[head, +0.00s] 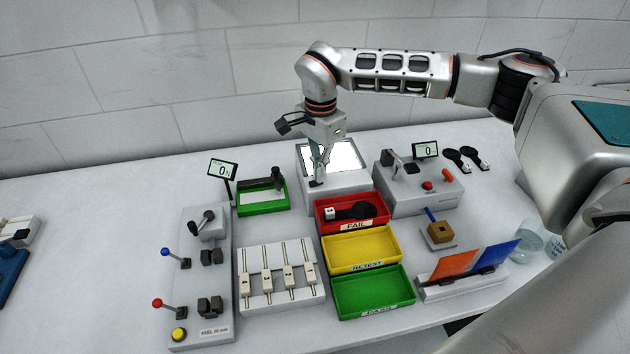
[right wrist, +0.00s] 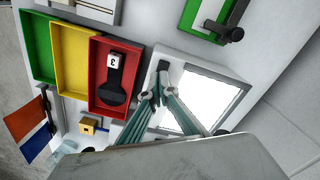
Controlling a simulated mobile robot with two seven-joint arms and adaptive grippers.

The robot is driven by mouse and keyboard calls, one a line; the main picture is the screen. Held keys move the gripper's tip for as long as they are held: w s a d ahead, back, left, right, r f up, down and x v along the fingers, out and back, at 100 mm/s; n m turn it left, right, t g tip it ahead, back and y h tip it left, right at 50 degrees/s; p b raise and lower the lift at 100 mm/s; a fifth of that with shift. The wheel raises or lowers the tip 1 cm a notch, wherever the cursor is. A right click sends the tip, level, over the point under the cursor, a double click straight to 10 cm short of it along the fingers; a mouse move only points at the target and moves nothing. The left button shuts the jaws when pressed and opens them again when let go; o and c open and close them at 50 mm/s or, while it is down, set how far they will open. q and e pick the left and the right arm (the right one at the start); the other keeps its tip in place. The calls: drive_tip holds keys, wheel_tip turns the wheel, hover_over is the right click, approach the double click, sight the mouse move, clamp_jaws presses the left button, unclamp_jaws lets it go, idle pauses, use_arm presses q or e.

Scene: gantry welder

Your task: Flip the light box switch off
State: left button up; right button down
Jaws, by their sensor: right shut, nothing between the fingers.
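The light box (head: 348,178) is a white box with a bright lit panel, at the back middle of the table. It also shows in the right wrist view (right wrist: 237,113), with its panel glowing white. My right gripper (head: 318,182) is shut and empty, pointing down at the front left part of the box. In the right wrist view the fingertips (right wrist: 152,95) meet over the box's edge strip beside the red tray. A small dark part shows by the fingertips, possibly the switch. I cannot tell whether the fingers touch it. My left gripper is not in view.
A red FAIL tray (head: 376,224) holding a black piece with a white tag stands right in front of the box. Yellow (head: 397,251) and green trays (head: 407,285) follow. A green-framed fixture (head: 283,205) is to the left, a grey tester (head: 438,203) to the right.

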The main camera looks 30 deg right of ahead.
drive_tip(key=shift+f, duration=0.45)
drive_tip(key=shift+r+p, duration=0.8)
drive_tip(key=shift+r, duration=2.75)
